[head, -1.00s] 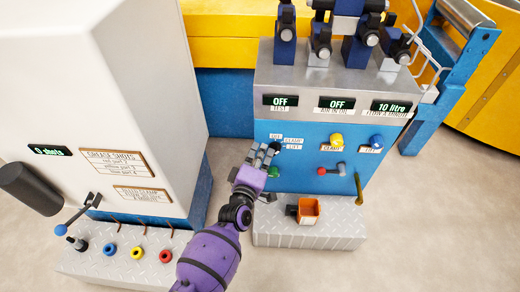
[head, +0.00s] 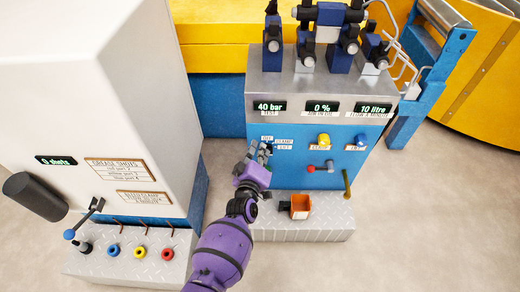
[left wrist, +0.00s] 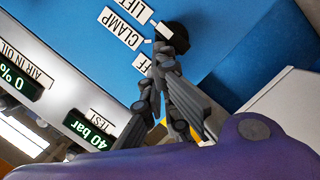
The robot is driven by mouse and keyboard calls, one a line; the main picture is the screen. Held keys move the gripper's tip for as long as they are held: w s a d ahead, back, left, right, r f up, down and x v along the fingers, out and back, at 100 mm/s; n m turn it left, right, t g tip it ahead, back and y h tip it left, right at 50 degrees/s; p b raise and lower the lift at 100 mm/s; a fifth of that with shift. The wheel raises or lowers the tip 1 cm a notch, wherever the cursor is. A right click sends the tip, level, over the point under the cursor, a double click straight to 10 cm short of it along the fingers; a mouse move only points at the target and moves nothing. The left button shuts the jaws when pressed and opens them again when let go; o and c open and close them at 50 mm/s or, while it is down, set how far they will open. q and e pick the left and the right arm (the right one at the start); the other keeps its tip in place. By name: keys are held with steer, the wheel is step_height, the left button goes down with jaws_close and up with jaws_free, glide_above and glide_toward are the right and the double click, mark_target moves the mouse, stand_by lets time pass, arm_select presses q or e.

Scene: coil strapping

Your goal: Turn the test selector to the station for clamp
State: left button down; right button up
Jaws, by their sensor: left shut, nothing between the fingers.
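The test selector is a black round knob (left wrist: 176,38) on the blue panel, with labels OFF, CLAMP (left wrist: 123,30) and LIFT around it. In the head view my left gripper mostly hides the knob. My left gripper (head: 262,150) is shut and empty, its fingertips at the selector; the left wrist view shows them (left wrist: 168,62) touching or very close to the knob's edge. The test display (head: 270,106) reads 40 bar. My right gripper is not in view.
Right of the selector are a yellow knob (head: 323,140), a blue knob (head: 360,140) and a red-tipped lever (head: 321,168). An orange box (head: 300,206) stands on the tread-plate step (head: 330,225) below. A white grease cabinet (head: 110,90) stands at left.

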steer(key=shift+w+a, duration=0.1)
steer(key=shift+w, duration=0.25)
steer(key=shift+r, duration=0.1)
